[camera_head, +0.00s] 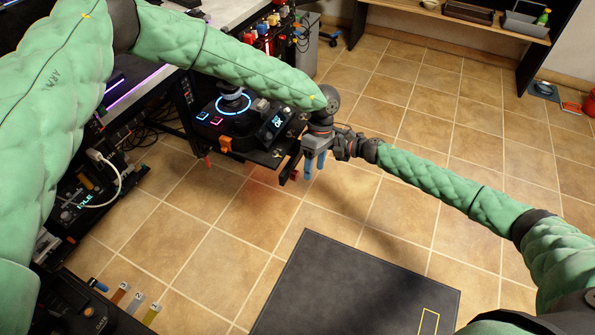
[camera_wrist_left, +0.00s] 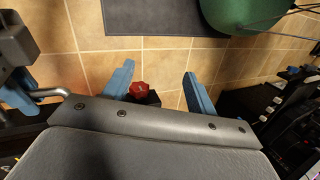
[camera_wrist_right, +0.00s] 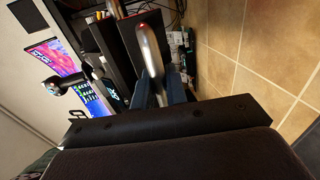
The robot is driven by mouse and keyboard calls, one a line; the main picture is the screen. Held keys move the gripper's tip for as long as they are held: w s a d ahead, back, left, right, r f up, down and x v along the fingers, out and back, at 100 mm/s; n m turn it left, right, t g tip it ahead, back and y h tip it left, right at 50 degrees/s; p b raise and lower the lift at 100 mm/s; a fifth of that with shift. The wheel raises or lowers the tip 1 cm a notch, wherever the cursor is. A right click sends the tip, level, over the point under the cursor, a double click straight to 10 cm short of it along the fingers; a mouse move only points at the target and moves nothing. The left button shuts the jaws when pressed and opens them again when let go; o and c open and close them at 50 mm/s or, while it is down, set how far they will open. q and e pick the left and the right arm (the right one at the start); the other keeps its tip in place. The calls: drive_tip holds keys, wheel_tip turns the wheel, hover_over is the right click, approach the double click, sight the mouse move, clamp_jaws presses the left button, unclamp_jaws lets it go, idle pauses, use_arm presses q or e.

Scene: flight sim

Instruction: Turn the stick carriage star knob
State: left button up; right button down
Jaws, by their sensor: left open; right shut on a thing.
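The red star knob (camera_wrist_left: 138,89) shows in the left wrist view between the two blue fingers of my left gripper (camera_wrist_left: 158,85), nearer the left finger. The left gripper is open, and its fingers also show in the head view (camera_head: 315,163), pointing down beside the carriage's edge. The stick carriage (camera_head: 262,153) is a dark platform carrying a stick base with a glowing blue ring (camera_head: 233,104). My right gripper (camera_wrist_right: 160,88) is shut on a silver handle (camera_wrist_right: 150,48) with a red tip. In the head view the two grippers are close together, and the right fingers are hidden.
The desk with lit panels (camera_head: 140,90) stands at the left, with cables behind the carriage. A dark mat (camera_head: 350,290) lies on the tiled floor in front. A shelf (camera_head: 490,25) stands at the far back right.

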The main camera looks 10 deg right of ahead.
use_arm(q)
drive_tip(key=n+t, duration=0.1)
drive_tip(key=n, duration=0.1)
approach(297, 171)
drive_tip(key=x, duration=1)
drive_tip(key=shift+d, duration=0.1)
drive_tip(key=c, duration=1)
